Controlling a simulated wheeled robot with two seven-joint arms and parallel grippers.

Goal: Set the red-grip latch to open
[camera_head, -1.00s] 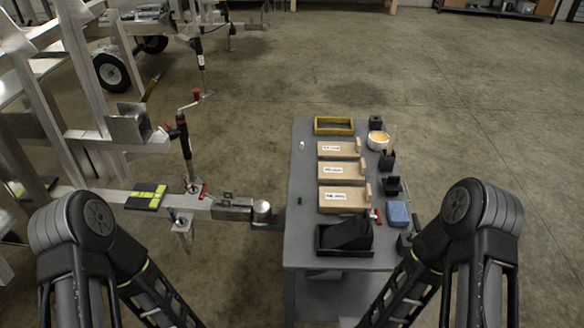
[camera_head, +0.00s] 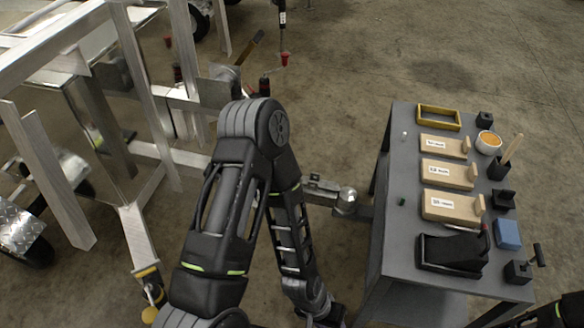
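I cannot make out the red-grip latch; my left arm covers much of the trailer tongue where a small red part showed earlier. The coupler end of the tongue (camera_head: 345,200) sticks out to the right of my arm. A red crank grip (camera_head: 285,59) on the jack shows above my elbow. My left arm rises in the middle and its forearm folds down to the bottom edge, where its gripper is out of view. Only a bit of my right arm shows at the lower right corner; its gripper is out of view.
A grey table (camera_head: 400,225) stands on the right with labelled wooden blocks (camera_head: 449,173), a yellow tray (camera_head: 439,107), a black tray (camera_head: 452,266) and a blue block (camera_head: 508,234). Aluminium trailer frame (camera_head: 48,172) fills the left. Open concrete floor lies behind the table.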

